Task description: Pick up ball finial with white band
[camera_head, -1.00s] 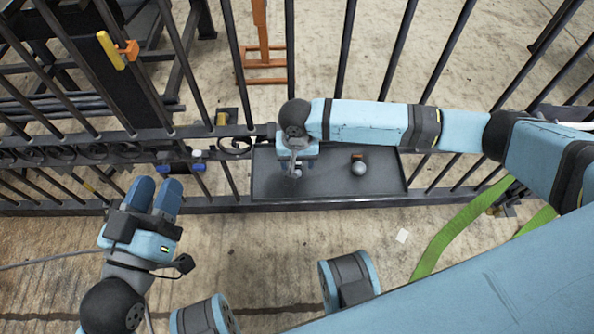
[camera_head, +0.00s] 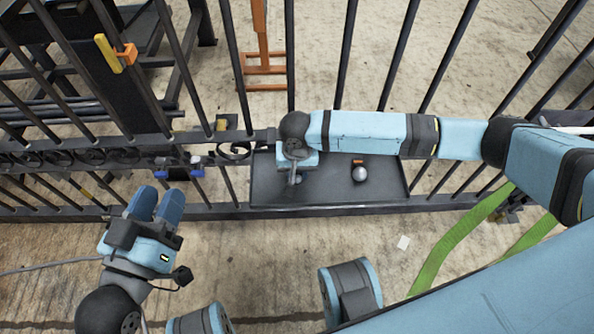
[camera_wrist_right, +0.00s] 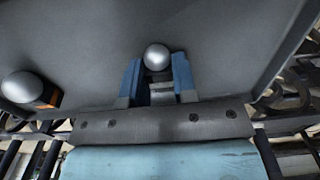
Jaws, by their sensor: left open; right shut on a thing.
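My right gripper (camera_head: 297,163) points down over the dark tray on the gate. In the right wrist view its two blue fingers (camera_wrist_right: 157,66) are shut on a silver ball finial (camera_wrist_right: 157,55) with a pale band below the ball. Whether this finial touches the tray or hangs just above it I cannot tell. A second silver ball finial (camera_head: 360,174) with an orange band lies on the tray to the right. It also shows at the left of the right wrist view (camera_wrist_right: 22,88). My left gripper (camera_head: 157,203) is open and empty, in front of the gate at the left.
The dark tray (camera_head: 330,194) is fixed along the gate's lower rails. Dark gate bars (camera_head: 347,60) rise behind it. Small blue-ended parts (camera_head: 183,172) sit on the rail at left. A yellow-and-orange latch (camera_head: 110,53) is at upper left. A green strap (camera_head: 440,255) lies right.

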